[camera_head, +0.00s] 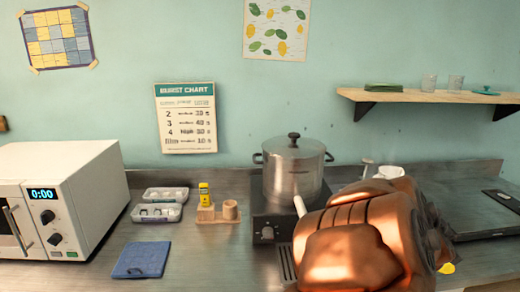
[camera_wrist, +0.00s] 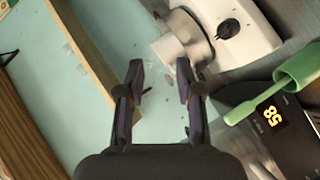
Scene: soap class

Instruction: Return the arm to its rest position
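In the wrist view my gripper (camera_wrist: 160,82) has its two dark fingers apart, with a clear gap and nothing held between them. In the head view my brown arm (camera_head: 355,245) fills the lower right in front of the counter. It hides part of the hot plate and the counter, and I cannot make out the fingertips there.
A steel pot (camera_head: 293,172) stands lidded on the black hot plate (camera_head: 268,222), close left of my arm. A wooden shelf (camera_head: 430,96) is on the wall. A microwave (camera_head: 85,190) stands left.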

